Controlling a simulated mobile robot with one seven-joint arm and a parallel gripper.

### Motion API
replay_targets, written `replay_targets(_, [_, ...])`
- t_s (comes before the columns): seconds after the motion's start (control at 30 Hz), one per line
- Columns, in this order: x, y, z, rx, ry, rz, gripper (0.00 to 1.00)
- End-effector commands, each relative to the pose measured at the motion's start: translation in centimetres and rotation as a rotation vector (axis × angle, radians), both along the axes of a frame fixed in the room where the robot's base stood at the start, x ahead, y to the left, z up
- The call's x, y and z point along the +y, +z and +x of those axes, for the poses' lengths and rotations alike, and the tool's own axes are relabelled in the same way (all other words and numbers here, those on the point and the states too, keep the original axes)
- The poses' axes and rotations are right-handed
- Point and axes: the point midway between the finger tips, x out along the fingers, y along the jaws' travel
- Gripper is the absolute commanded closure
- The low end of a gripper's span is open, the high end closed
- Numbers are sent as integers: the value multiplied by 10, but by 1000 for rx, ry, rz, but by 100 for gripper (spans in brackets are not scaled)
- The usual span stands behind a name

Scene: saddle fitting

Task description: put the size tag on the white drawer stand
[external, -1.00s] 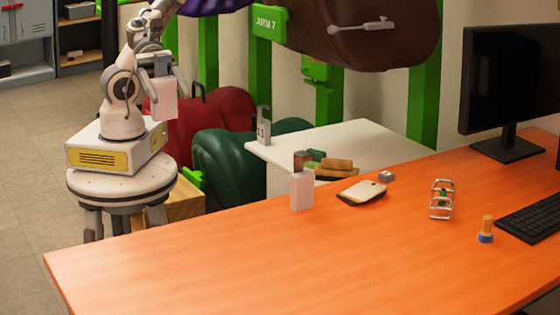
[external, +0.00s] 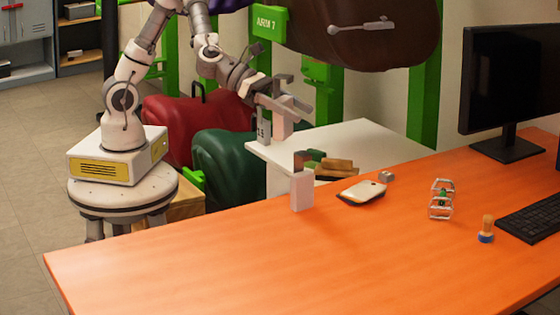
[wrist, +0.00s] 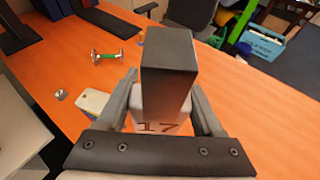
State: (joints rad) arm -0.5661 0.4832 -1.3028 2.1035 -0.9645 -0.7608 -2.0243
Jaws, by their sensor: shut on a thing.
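In the external view the held tag (external: 282,128) is over the back left part of the white drawer stand (external: 350,136). I cannot tell whether it touches the top.
Brown and green blocks (external: 336,166) lie by the stand's front edge. The stand's right part is clear. Dark saddles hang behind.

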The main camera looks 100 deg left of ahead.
Motion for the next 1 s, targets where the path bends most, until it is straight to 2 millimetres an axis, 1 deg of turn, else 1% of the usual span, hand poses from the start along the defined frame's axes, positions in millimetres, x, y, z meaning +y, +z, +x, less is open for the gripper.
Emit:
replay_targets(0.03, [18,-5,14,-4,54,2,91])
replay_targets(0.17, [71,-9,47,-4,194,0,91])
replay_targets(0.2, [88,-9,57,-4,240,0,91])
replay_targets(0.27, [116,-8,69,-5,307,-1,91])
replay_targets(0.3, [135,-7,77,-6,354,-1,91])
replay_targets(0.37, [165,-3,87,-6,422,-1,91])
replay_targets(0.4, [184,0,93,-6,468,-3,91])
replay_targets(0.47, [216,6,100,-7,538,-3,91])
replay_targets(0.5, [238,11,104,-8,586,-3,91])
replay_targets(0.57, [268,19,108,-7,652,-4,91])
replay_targets(0.6, [287,25,109,-7,693,-4,91])
replay_targets(0.7, [330,41,109,-6,783,-3,91])
replay_targets(0.8, [362,54,106,-4,850,-3,91])
replay_targets(0.9, [387,66,102,-3,903,-3,91])
replay_targets(1.0, [406,76,98,-3,945,-2,91])
